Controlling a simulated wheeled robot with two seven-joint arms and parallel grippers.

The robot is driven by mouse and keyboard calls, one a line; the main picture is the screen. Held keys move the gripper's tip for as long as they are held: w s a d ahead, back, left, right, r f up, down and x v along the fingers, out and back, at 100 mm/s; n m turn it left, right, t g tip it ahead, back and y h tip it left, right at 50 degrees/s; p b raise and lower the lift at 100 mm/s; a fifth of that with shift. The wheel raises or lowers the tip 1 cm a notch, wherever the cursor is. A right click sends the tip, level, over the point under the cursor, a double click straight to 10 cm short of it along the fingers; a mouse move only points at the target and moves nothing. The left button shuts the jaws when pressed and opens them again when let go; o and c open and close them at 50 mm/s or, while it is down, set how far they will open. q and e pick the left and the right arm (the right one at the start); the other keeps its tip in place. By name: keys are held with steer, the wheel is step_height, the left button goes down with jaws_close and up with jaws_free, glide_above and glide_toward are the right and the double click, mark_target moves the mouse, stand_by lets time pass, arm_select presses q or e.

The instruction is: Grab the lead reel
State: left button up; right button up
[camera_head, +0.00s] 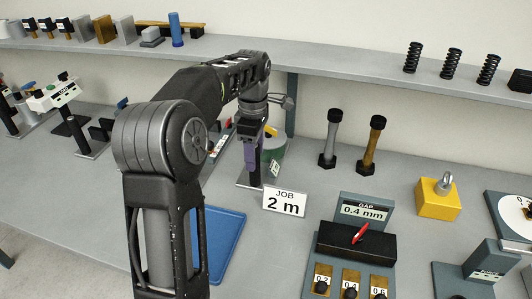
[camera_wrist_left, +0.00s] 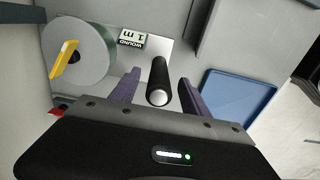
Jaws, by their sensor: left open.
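The reel, a grey-green disc with a yellow bar on its face, is at the upper left of the left wrist view (camera_wrist_left: 92,50). In the head view the green reel (camera_head: 276,146) is partly hidden behind my left gripper (camera_head: 251,160). A "WOUND 1 m" label (camera_wrist_left: 132,41) sits on a light plate beside the reel. A black round handle with a silver end (camera_wrist_left: 158,78) stands between the purple fingers of my left gripper (camera_wrist_left: 160,92). The fingers are open, and I see a gap on each side of the handle. My right gripper is not in view.
A "JOB 2 m" sign (camera_head: 285,201) stands just in front of the reel. A blue tray (camera_head: 221,243) lies nearer. To the right are a gap gauge block (camera_head: 350,243), two dumbbell-shaped posts (camera_head: 331,140) and a yellow block (camera_head: 437,203). A shelf (camera_head: 330,69) runs behind.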

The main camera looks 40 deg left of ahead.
arm_select(q)
step_height(320, 180, down, 4)
steer(key=shift+f, duration=0.2)
stand_by(0.5)
jaws_close()
stand_by(0.4)
steer(key=shift+w+r, duration=0.1)
steer(key=shift+w, duration=0.05)
stand_by(0.7)
